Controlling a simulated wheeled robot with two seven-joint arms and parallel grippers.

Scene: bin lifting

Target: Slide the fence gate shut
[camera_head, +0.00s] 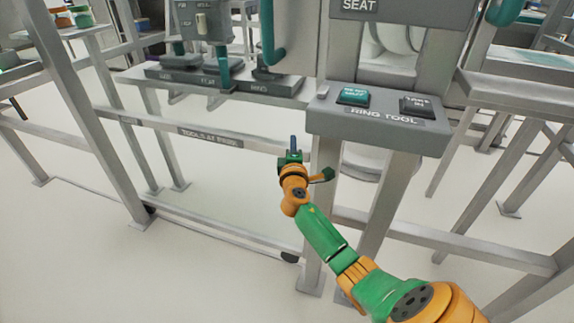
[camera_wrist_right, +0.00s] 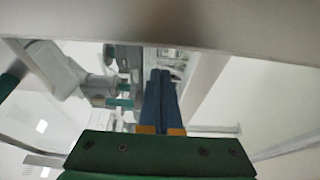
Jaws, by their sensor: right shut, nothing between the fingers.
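The fence gate appears to be the grey rail frame at left centre in the head view. Its upper rail (camera_head: 165,127) carries a dark label, partly readable. Its lower rail (camera_head: 220,228) runs just above the floor with black rollers near its ends. It spans from the left slanted post to the panel post; whether a gap remains at the post cannot be told. My right gripper (camera_head: 293,143) is at the right end of the upper rail, beside the panel post. Its blue fingers (camera_wrist_right: 160,98) are together and empty in the wrist view. Contact with the rail cannot be told. My left gripper is out of view.
A grey panel (camera_head: 378,143) marked "RING TOOL" with teal and black buttons stands right of my gripper. Behind the rail is a tool shelf (camera_head: 180,75). A teal handle (camera_head: 268,30) hangs above. Pale floor (camera_head: 90,260) at front left is clear.

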